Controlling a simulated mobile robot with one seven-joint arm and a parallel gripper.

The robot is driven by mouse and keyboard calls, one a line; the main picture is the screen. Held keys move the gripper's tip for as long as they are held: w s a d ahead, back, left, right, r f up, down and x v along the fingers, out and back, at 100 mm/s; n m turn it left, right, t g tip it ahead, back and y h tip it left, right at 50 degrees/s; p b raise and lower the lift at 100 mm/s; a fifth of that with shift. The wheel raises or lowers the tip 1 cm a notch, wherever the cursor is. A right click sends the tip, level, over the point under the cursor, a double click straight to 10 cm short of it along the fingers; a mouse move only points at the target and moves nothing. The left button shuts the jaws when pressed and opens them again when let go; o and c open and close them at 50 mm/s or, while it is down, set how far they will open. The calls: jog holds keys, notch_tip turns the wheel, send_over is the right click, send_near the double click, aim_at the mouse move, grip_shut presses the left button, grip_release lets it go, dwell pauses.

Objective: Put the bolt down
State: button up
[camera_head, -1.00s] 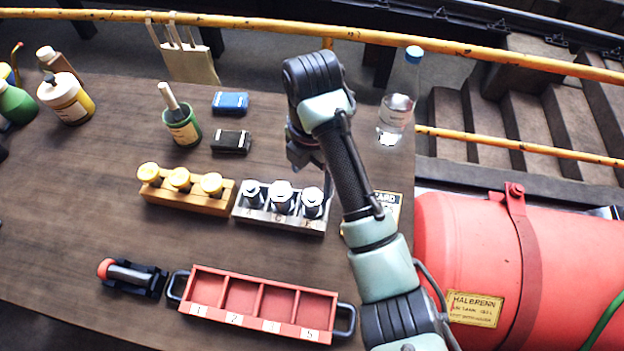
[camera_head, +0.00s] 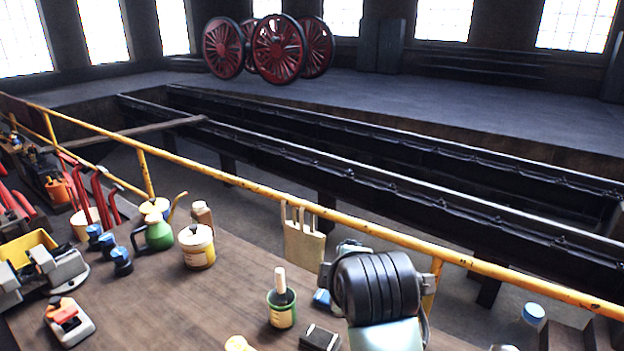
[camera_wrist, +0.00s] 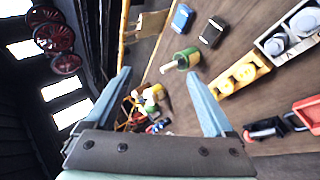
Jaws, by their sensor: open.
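My gripper (camera_wrist: 157,80) is open in the wrist view, with nothing between its two fingers. I cannot tell which one is the task's bolt. In the head view my arm's dark upper joint shows at the lower middle, but my gripper and the metal block are not visible there.
A green pot with a brush (camera_head: 281,308) and a dark box (camera_head: 321,338) stand on the wooden table (camera_head: 225,300). A yellow rail (camera_head: 240,199) runs along its far side. A red tray (camera_wrist: 307,109) lies at right in the wrist view.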

jog(key=s+a+r+m+t+y, duration=0.1)
jog(key=a+r+m+t, duration=0.15)
jog(key=r, duration=0.65)
jog(key=s+a+r+m+t, duration=0.2)
jog(key=r+m+t, duration=0.15)
jog(key=r, duration=0.45)
jog(key=s+a+r+m+t+y, duration=0.15)
jog(key=r+t, duration=0.25)
jog(key=r, duration=0.5)
jog(key=s+d+r+m+t+h, duration=0.1)
jog(key=s+r+m+t+h, duration=0.2)
jog(key=s+r+m+t, duration=0.4)
jog(key=s+r+m, duration=0.2)
jog(key=s+r, duration=0.4)
jog(key=shift+s+d+t, duration=0.15)
jog(key=shift+s+t, duration=0.25)
